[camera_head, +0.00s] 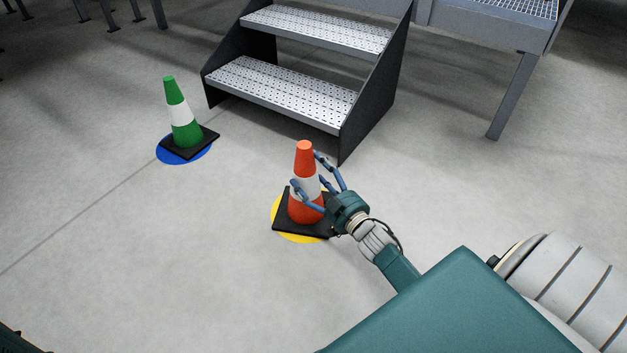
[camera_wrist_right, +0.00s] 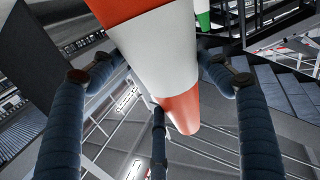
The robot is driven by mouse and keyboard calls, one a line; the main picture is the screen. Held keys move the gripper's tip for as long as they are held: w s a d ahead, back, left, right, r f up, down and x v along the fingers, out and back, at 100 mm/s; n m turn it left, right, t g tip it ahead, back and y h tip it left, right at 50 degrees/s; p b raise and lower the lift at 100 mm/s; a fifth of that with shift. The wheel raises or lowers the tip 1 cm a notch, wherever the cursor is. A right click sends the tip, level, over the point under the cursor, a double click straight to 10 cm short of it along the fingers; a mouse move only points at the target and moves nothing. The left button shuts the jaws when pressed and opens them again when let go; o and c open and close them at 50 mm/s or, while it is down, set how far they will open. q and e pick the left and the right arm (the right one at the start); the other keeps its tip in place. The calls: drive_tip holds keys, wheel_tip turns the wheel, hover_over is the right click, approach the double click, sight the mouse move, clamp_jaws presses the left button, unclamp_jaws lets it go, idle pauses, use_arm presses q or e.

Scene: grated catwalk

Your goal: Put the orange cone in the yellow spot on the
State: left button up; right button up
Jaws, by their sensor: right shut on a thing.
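The orange cone (camera_head: 305,207) has a white band and a square black base. It stands upright over the round yellow spot (camera_head: 284,231) on the floor. Yellow shows past the base at the left and front; I cannot tell if the base touches the floor. My right gripper (camera_head: 307,170) comes from the right and is shut on the cone around its white band. In the right wrist view the cone's white band (camera_wrist_right: 160,50) and orange parts lie between the blue fingers. My left gripper is not in view.
A green cone (camera_head: 181,118) with a white band stands on a blue spot (camera_head: 170,157) at the left. Metal steps (camera_head: 285,90) with dark side plates rise just behind the orange cone. A platform leg (camera_head: 512,95) stands at the upper right. The floor at the left front is clear.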

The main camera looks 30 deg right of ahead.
drive_tip(key=shift+r, duration=0.1)
drive_tip(key=o, duration=2)
drive_tip(key=shift+c, duration=0.2)
